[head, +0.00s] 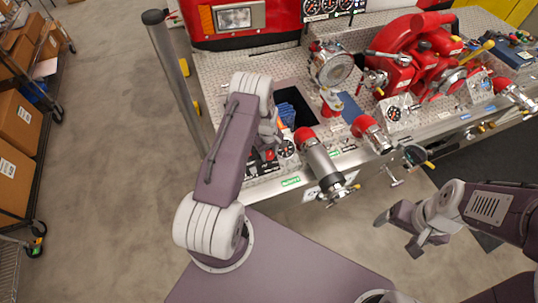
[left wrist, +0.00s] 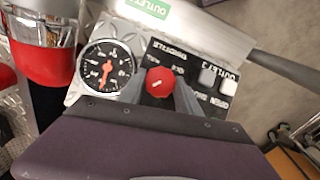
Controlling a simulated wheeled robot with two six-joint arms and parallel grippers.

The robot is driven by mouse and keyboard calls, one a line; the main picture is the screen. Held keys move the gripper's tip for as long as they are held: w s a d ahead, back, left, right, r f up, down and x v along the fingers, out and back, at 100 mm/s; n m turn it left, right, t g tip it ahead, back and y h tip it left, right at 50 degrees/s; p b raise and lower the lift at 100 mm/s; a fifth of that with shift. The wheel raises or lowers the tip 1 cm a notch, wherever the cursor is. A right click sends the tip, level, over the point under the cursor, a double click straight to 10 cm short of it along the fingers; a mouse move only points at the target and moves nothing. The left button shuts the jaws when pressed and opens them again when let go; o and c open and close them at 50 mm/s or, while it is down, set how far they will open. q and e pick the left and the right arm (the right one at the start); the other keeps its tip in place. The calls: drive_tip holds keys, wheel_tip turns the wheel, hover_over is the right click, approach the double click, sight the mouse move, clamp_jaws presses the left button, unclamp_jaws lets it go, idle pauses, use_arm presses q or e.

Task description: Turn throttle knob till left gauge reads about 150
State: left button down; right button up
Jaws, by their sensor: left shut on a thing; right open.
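The red throttle knob (left wrist: 160,82) sits on a black panel labelled THROTTLE in the left wrist view. My left gripper (left wrist: 172,97) is shut on the knob, its grey fingers on either side. The left gauge (left wrist: 106,66), a black dial with an orange needle, is beside the panel; its numbers are too small to read. This gauge also shows in the head view (head: 286,148), just right of my left gripper (head: 268,152), whose fingertips are mostly hidden there by my arm. My right gripper (head: 401,232) is open and empty, in front of the bumper at the right.
A grey capped outlet pipe (head: 322,163) with a red collar stands right of the left gauge. A second gauge (head: 394,113) is further right. The red pump (head: 415,50) fills the right of the bumper deck. Shelves with boxes (head: 18,125) stand at far left; the floor between is clear.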

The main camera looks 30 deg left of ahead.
sight(268, 154)
use_arm(q)
drive_tip(key=c, duration=1.1)
unclamp_jaws()
drive_tip(key=shift+c, duration=0.2)
wheel_tip(268, 154, up, 8)
drive_tip(key=b, duration=0.2)
drive_tip(key=shift+s+a+r+b, duration=0.1)
drive_tip(key=shift+b, duration=0.2)
drive_tip(key=shift+r, duration=0.45)
